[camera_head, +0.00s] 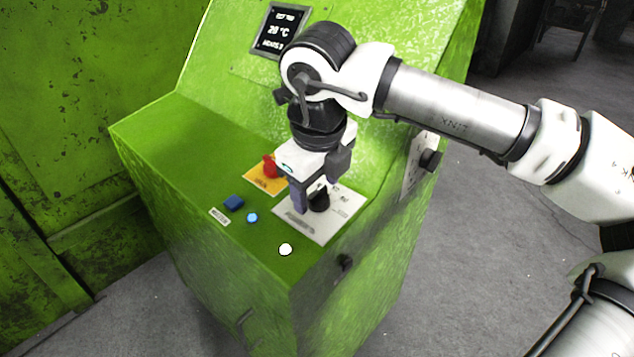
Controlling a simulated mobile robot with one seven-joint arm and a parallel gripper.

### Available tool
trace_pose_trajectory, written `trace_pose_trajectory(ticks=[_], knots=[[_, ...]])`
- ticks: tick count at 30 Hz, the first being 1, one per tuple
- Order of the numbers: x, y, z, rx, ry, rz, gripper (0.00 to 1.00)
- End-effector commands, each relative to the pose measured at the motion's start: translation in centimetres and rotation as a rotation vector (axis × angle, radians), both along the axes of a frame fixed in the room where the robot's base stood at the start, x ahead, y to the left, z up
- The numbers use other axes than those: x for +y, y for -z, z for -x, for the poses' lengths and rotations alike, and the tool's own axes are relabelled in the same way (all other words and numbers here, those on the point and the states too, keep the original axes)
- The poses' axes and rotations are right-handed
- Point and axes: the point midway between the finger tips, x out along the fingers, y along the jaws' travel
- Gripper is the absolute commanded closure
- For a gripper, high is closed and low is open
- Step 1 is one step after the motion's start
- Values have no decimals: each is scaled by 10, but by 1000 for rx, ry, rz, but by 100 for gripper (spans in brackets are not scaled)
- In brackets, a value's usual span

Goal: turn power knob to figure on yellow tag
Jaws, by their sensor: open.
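The power knob looks to be the black knob (319,203) on a white printed plate (322,232) on top of the green console. My gripper (308,198) points down over this plate with its jaws open. One finger is at the left of the knob, and the other finger is hard to make out. I cannot tell whether the fingers touch the knob. The gripper hides part of the knob and the plate's scale. A yellow-orange tag (264,184) lies behind and left of the gripper, under a red switch (269,166). Its print is too small to read.
A blue button (234,202), a small blue light (252,217) and a white round button (285,249) sit on the green console (180,140). A black knob (430,159) sticks out on the right side.

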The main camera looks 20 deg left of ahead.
Motion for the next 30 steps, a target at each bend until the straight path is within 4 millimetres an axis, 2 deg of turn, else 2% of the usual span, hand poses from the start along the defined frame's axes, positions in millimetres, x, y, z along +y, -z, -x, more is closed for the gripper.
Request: trace_pose_trajectory(ticks=[5,8,11,21,25,30], knots=[[0,-2,0,0,0,-1,42],[-1,-11,1,-2,1,-1,42],[-2,-27,5,-3,0,-1,42],[-9,-102,20,-2,1,0,42],[-11,-121,24,-1,1,-1,42],[-13,-134,27,-1,1,-1,42]])
